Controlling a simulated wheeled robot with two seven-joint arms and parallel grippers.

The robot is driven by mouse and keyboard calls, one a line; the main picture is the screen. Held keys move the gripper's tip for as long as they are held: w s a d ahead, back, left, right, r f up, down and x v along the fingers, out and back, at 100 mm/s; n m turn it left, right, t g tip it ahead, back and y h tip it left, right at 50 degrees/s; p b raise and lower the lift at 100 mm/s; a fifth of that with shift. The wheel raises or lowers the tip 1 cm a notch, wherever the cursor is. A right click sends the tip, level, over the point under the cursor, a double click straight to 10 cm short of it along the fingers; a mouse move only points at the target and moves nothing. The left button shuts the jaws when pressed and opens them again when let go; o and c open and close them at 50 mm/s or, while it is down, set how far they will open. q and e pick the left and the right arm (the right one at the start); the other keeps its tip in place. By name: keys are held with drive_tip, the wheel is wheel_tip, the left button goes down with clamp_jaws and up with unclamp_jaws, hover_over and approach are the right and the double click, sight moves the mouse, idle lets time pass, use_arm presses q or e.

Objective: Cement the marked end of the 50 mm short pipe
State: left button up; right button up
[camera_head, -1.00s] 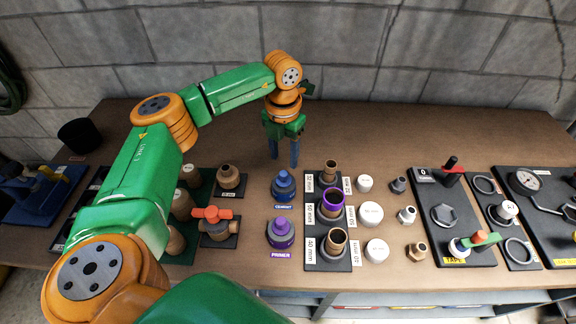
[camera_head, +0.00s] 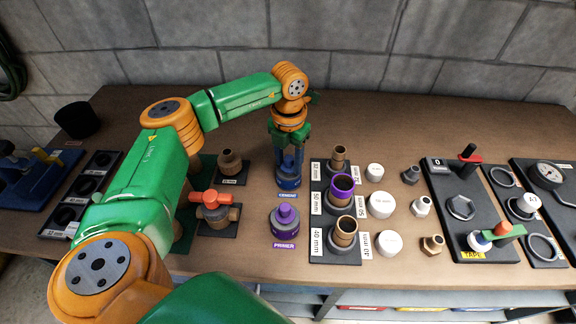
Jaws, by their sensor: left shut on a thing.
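The 50 mm short pipe (camera_head: 341,188) stands upright in the middle place of the black pipe stand (camera_head: 318,190), with a purple ring at its top end. The blue cement can (camera_head: 288,176) stands behind the purple primer can (camera_head: 284,222), left of the stand. My left gripper (camera_head: 289,160) points down over the cement can, shut on its top part; the fingers partly hide the lid. The can appears still at its place by the CEMENT label. My right gripper is not in view.
Shorter pipes (camera_head: 339,156) and (camera_head: 345,232) stand behind and in front of the 50 mm one. White caps (camera_head: 381,205) and fittings lie to the right. A red-handled valve (camera_head: 212,205) stands left of the cans. The bench behind the stand is clear.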

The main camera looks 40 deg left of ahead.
use_arm(q)
wheel_tip(320, 180, up, 2)
drive_tip(key=shift+w+p, duration=0.1)
drive_tip(key=shift+p, duration=0.8)
wheel_tip(320, 180, up, 6)
drive_tip(key=p, duration=0.4)
drive_tip(key=shift+f+p, duration=0.2)
drive_tip(key=shift+p, duration=0.2)
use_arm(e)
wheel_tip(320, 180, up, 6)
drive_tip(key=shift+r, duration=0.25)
